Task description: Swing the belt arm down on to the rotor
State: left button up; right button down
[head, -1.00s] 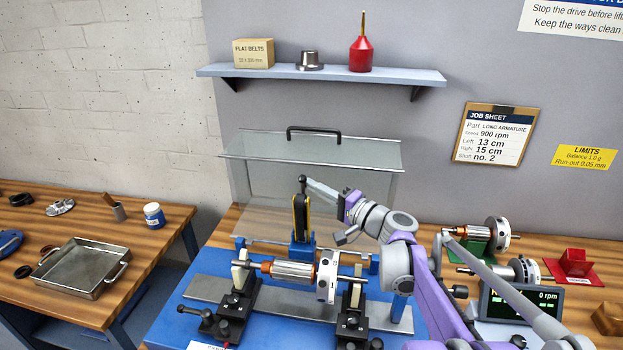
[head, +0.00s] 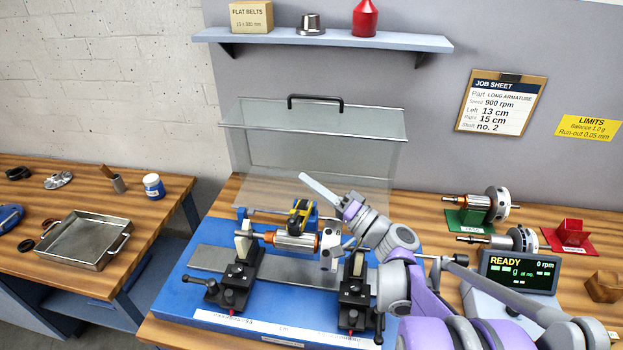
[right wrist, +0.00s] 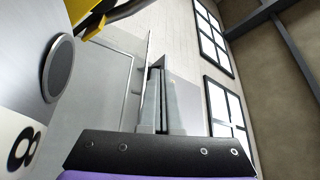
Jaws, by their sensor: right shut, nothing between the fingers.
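I cannot tell whether the belt touches the core. My right gripper (head: 308,180) is shut and empty, above and behind the rotor, just right of the belt arm. In the right wrist view the shut fingers (right wrist: 157,98) hold nothing; the disc (right wrist: 25,145) and a yellow part of the belt arm (right wrist: 93,27) are at left. My left gripper is out of view.
A clear guard (head: 310,145) with a black handle stands raised behind the machine. A display (head: 519,271) reading READY, 0 rpm, and spare rotors (head: 468,203) are at right. A metal tray (head: 84,240) sits on the left bench. My right arm covers the machine's right side.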

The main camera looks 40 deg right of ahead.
dwell(0.4)
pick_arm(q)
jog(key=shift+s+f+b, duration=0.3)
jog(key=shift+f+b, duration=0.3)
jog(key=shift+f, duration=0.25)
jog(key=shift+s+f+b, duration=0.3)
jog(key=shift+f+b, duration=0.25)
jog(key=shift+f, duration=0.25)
pick_arm(e)
jog(key=shift+v, duration=5.4)
